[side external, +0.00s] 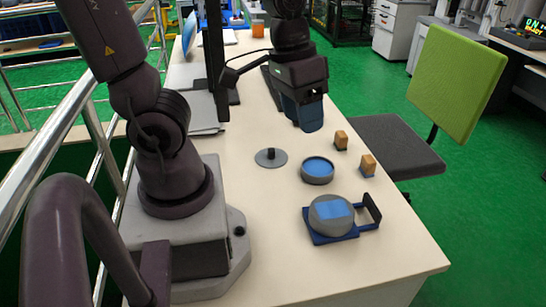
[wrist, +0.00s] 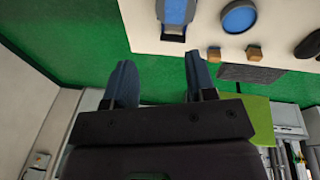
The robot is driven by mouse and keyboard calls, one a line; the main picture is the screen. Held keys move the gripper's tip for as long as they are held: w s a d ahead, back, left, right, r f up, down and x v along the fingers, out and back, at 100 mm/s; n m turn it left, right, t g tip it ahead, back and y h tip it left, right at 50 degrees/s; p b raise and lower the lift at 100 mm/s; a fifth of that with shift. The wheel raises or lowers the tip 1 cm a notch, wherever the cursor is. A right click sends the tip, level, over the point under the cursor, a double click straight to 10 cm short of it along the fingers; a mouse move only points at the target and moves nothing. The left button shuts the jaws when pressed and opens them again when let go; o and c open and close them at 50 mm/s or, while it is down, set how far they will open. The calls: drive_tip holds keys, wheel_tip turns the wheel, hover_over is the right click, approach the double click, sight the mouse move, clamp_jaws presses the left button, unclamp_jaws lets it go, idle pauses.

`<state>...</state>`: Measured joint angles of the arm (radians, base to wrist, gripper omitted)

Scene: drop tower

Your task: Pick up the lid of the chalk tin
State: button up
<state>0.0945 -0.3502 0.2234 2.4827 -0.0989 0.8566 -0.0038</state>
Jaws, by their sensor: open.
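The lid (side external: 270,158) is a flat grey disc with a dark upright knob, lying on the table. Beside it to the right, apart from it, stands a round grey open tin (side external: 317,179) with a blue inside; the tin also shows at the top of the wrist view (wrist: 238,18). My gripper (side external: 308,118) is above the table, behind the lid and tin in the side view, fingers down. In the wrist view its two blue fingers (wrist: 160,82) are apart with nothing between them. I cannot make out the lid surely in the wrist view.
A blue tray (side external: 318,240) with a handle holds a round grey piece with a blue top, near the front. Two small wooden blocks (side external: 341,140) (side external: 368,165) stand right of the tin. A monitor (side external: 216,60) stands behind left. The table's front is clear.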

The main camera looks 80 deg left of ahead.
drive_tip(key=w+a+f+n+g, duration=0.2)
drive_tip(key=a+f+n, duration=0.25)
drive_tip(key=f, duration=0.45)
drive_tip(key=n+y, duration=0.6)
drive_tip(key=n, duration=0.5)
approach(271, 149)
drive_tip(key=shift+s+x, duration=0.2)
drive_tip(key=shift+x, duration=1.3)
drive_tip(key=shift+w+x, duration=0.1)
drive_tip(key=shift+x, duration=1.45)
drive_tip(key=shift+w+x, duration=0.15)
drive_tip(key=shift+x, duration=1.4)
clamp_jaws()
